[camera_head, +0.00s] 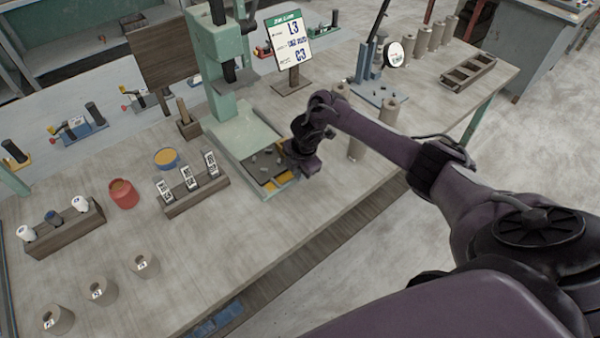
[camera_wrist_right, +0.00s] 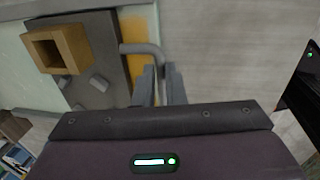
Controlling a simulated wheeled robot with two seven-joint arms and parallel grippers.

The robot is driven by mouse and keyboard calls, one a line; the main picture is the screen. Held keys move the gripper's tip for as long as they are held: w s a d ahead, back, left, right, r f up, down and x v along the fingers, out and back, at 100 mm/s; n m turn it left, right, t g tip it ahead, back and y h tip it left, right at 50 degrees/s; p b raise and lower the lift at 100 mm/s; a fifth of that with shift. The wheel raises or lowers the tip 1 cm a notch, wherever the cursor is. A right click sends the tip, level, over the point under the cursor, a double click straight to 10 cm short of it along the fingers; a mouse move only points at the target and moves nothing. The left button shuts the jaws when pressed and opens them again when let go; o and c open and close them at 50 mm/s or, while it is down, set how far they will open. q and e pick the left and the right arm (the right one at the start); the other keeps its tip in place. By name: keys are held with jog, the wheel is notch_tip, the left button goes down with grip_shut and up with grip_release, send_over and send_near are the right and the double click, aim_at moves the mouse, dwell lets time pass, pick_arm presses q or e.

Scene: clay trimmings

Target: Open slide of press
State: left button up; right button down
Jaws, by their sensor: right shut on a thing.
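The green press (camera_head: 224,95) stands on the workbench, its pale green base (camera_head: 238,138) reaching toward the front edge. The dark slide plate (camera_head: 262,176) lies at the front of the base, with small grey lumps on it and a yellow surface (camera_head: 283,183) beside it. In the wrist view the slide plate (camera_wrist_right: 100,72) carries grey lumps and a tan square hollow block (camera_wrist_right: 58,48). A bent grey handle (camera_wrist_right: 143,49) runs from the plate between the fingers of my right gripper (camera_wrist_right: 160,85), which is shut on it. My left gripper is out of view.
A rack with labelled cards (camera_head: 195,190), a red pot (camera_head: 123,194) and a blue-rimmed pot (camera_head: 167,158) stand left of the press. A sign (camera_head: 290,42) stands behind it. Grey cylinders (camera_head: 356,147) stand right of my gripper. Bare bench lies in front.

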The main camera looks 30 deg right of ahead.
jog(key=c, duration=1.8)
grip_release()
jog(key=shift+o, duration=1.6)
jog(key=shift+s+r, duration=0.1)
pick_arm(q)
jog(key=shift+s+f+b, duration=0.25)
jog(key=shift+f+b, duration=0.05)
jog(key=shift+b, duration=0.05)
pick_arm(e)
notch_tip(320, 180, up, 8)
jog(key=s, duration=0.1)
jog(key=shift+s+f, duration=0.15)
jog(key=shift+f, duration=0.05)
jog(key=shift+d, duration=0.1)
